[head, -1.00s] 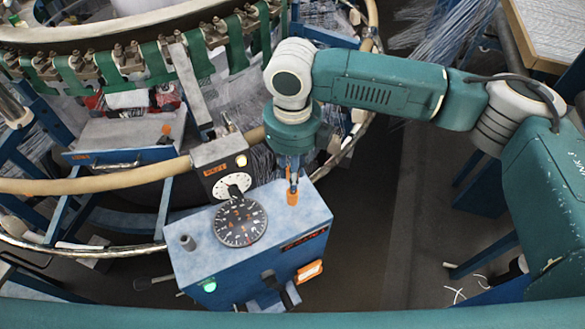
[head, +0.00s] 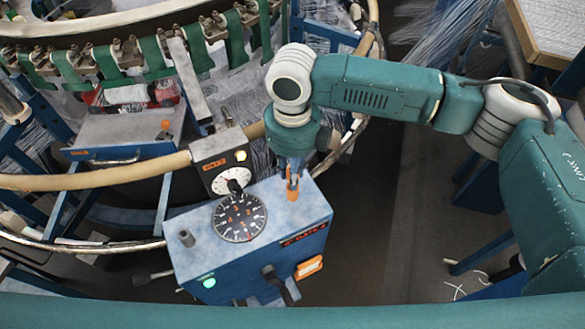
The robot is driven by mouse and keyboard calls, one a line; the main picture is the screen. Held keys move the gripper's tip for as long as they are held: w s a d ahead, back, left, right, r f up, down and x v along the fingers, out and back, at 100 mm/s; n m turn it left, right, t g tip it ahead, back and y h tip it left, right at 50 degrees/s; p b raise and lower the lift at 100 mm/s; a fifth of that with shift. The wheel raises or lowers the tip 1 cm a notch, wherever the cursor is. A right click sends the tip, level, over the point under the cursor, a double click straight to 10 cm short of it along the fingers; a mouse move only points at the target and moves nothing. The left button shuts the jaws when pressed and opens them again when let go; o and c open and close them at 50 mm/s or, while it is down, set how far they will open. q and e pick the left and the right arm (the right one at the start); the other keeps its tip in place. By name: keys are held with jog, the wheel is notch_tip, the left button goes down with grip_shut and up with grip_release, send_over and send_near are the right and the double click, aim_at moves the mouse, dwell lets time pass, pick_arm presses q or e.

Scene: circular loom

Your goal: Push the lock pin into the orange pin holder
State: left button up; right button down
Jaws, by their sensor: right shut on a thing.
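The orange pin holder (head: 292,196) stands on the top of the blue control box, near its right back edge. My right gripper (head: 292,180) comes down over it from above, its fingers close around the upper part of the holder. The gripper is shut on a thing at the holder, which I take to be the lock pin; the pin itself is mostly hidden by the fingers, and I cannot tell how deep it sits. My left gripper is not in view.
The blue control box (head: 262,262) carries a black dial (head: 240,217) and a grey peg (head: 186,238). A small grey box with a white dial (head: 231,181) stands behind it. A curved tan rail (head: 100,184) runs at left. Dark floor (head: 370,230) lies clear at right.

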jog(key=shift+f+b, duration=0.3)
jog(key=shift+f, duration=0.6)
jog(key=c, duration=1.5)
grip_release()
jog(key=shift+f, duration=0.1)
jog(key=shift+o, duration=0.2)
notch_tip(320, 180, up, 12)
jog(key=shift+r, duration=0.1)
